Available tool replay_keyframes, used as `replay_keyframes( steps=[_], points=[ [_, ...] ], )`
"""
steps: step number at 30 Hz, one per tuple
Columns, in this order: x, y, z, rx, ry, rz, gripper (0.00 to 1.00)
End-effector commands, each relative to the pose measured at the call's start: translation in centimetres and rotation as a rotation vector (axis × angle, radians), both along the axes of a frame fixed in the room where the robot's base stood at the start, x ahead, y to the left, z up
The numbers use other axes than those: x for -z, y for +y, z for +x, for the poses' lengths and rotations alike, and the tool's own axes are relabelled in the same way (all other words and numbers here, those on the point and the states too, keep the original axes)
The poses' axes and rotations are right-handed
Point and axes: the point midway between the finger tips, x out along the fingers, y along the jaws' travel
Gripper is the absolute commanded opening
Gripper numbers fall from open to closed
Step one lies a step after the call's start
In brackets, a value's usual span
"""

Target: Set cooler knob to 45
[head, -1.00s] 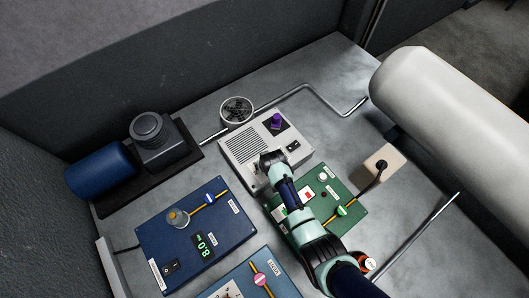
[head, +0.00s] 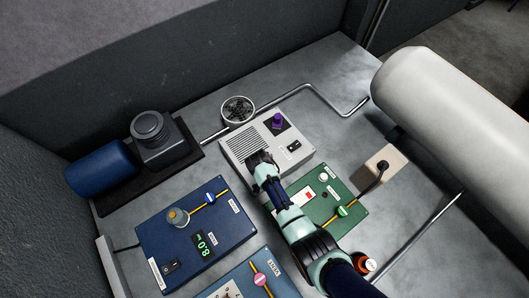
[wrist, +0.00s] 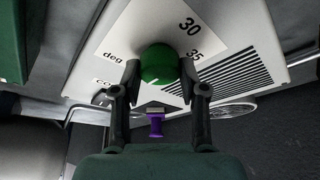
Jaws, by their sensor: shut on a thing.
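A round green knob (wrist: 160,62) with a white pointer line sits on a white dial plate (wrist: 135,28) in the wrist view. The marks 30 and 35 and the word "deg" are readable; no 45 shows. The pointer line points down in the picture, away from these marks. My gripper (wrist: 160,72) has its two black fingers on either side of the knob, shut on it. In the head view my gripper (head: 261,160) is at the near left side of the white cooler box (head: 240,145); the green knob is hidden there.
A purple knob (head: 277,121) and a black switch (head: 294,146) are on top of the cooler box. A green panel (head: 325,213) lies close beside my arm. A blue panel (head: 215,229) is to the left, and a round fan (head: 238,108) stands behind the box.

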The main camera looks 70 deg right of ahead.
Motion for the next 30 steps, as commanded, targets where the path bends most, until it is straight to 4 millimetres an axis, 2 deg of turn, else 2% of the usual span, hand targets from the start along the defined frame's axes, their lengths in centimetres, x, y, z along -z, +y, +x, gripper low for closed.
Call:
replay_keyframes(
  steps=[10, 11, 15, 25, 30],
  points=[
    [0.1, 0.1, -0.1, 0.002, 0.001, 0.003, 0.08],
    [0.1, 0.1, -0.1, 0.002, 0.001, 0.003, 0.47],
    [0.1, 0.1, 0.0, 0.002, 0.0, 0.002, 0.67],
    [-0.2, 0.1, 0.0, 0.001, -0.001, -0.001, 0.67],
    [-2.4, 1.0, -0.2, 0.0, -0.003, -0.002, 0.67]
  ],
)
